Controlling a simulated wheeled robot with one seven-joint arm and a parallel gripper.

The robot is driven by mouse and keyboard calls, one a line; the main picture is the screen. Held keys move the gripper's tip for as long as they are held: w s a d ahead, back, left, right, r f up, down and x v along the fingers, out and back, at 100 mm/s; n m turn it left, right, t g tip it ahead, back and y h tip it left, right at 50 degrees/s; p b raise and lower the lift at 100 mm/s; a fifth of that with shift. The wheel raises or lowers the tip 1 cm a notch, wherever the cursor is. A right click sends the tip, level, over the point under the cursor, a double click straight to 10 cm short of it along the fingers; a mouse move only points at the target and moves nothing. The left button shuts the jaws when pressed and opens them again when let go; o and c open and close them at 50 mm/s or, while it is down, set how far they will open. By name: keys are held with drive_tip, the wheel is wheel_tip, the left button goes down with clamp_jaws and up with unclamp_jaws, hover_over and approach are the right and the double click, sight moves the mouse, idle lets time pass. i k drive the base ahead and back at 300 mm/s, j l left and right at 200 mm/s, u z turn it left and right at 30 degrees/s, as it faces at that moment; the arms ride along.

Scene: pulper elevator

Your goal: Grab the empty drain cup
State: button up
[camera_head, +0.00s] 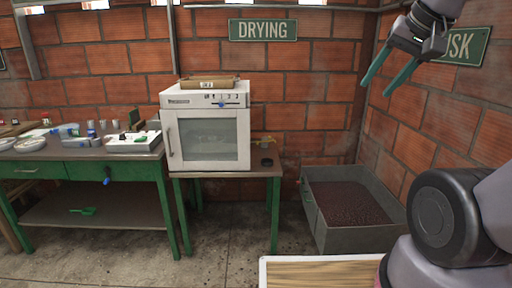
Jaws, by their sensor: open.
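I cannot single out the empty drain cup with certainty. Several small cups (91,124) stand at the back of the green-legged bench on the left, too small to tell whether they are empty. A small dark round item (267,162) lies on the stand right of the drying oven; I cannot tell what it is. My gripper (376,89) is raised at the upper right, in front of the brick wall. Its two teal fingers are apart, point down and left, and hold nothing. It is far from the bench and the stand.
A white drying oven (207,139) with a shut door sits on a green-legged stand (228,173). A grey bin (357,236) of dark reddish grains stands at the right. A wooden surface with a white rim (318,274) is at the front. Bare floor (225,240) lies between.

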sight(266, 145)
drive_tip(key=i+u, duration=0.25)
drive_tip(key=i+l+u, duration=0.2)
drive_tip(key=i, duration=1.85)
